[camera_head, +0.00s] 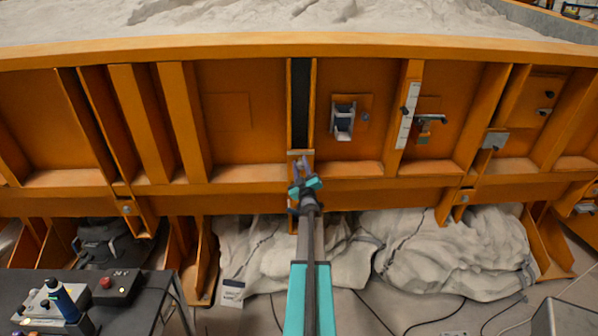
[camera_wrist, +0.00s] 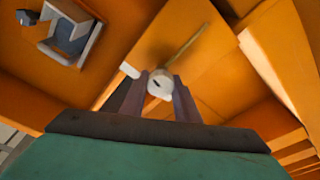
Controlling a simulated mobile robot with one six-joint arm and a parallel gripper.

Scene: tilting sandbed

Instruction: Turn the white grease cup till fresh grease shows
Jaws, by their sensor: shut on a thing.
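The white grease cup (camera_wrist: 160,84) shows in the wrist view as a small round white piece with a dark mark on its face. It sits between the fingertips of my gripper (camera_wrist: 158,92), which is shut on it. A small white stub (camera_wrist: 129,70) sticks out to its left. A brownish patch lies on the orange steel behind the cup. In the head view, my gripper (camera_head: 302,168) is at the lower middle of the orange sandbed wall (camera_head: 240,110), below a dark vertical slot. The cup cannot be made out there.
A framed bracket (camera_head: 343,119) and a white scale strip (camera_head: 408,115) are on the wall right of my gripper. Orange ribs stand on both sides. Pale bulky covers (camera_head: 450,250) lie below. A dark table (camera_head: 90,310) with a red-button box stands at lower left.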

